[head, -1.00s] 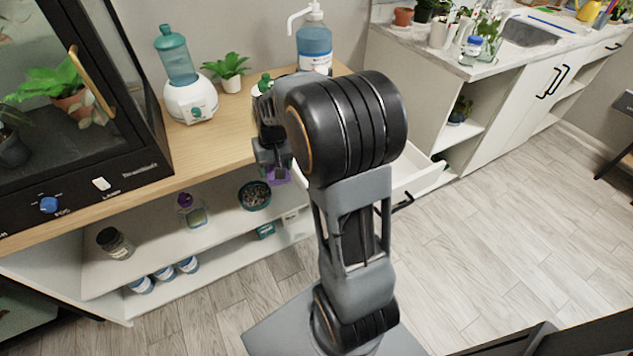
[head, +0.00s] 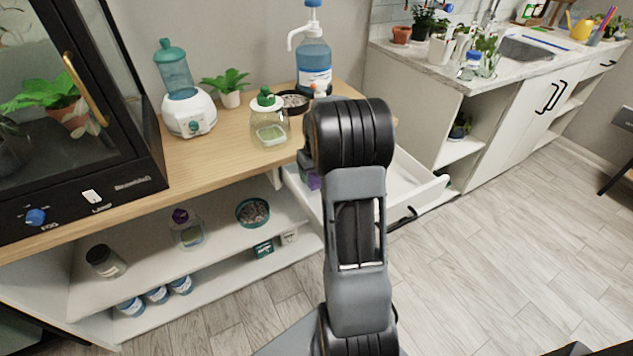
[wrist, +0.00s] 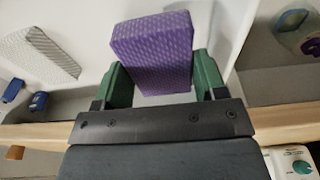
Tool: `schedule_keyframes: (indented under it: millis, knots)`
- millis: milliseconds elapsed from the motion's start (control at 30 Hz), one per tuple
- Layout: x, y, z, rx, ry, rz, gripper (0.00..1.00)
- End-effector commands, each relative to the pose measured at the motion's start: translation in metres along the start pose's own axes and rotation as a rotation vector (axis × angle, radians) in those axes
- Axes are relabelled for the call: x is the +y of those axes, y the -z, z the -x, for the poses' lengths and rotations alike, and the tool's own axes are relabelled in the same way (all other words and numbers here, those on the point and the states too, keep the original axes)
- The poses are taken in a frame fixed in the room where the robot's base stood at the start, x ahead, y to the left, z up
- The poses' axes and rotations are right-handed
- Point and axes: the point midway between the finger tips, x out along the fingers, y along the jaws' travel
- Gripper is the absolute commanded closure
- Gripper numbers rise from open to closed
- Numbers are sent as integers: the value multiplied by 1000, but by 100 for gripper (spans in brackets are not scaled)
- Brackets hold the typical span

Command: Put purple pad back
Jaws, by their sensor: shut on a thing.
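The purple pad (wrist: 152,50) is a small textured block between the two green fingers of my gripper (wrist: 160,66) in the wrist view. My gripper is shut on it. In the head view a small part of the pad (head: 314,181) shows left of my arm, and the gripper is mostly hidden behind the arm. The pad is beside or over the left part of an open white drawer (head: 408,178) under the wooden counter; I cannot tell its height above the drawer floor. The visible right part of the drawer looks empty.
A glass jar with a green top (head: 269,120) stands near the counter edge. A purple-lidded jar (head: 187,228) and a dish of pebbles (head: 253,212) are on the shelf below. In the wrist view a pale textured slab (wrist: 40,52) lies at left.

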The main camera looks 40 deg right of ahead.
Motion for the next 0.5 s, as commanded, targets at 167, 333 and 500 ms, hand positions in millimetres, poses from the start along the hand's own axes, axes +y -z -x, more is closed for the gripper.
schedule_keyframes:
  millis: [167,333,500]
  knots:
    - [5,0,-8,-1,0,-1,54]
    - [8,-2,-29,-3,1,1,54]
    - [8,-3,-42,0,0,0,54]
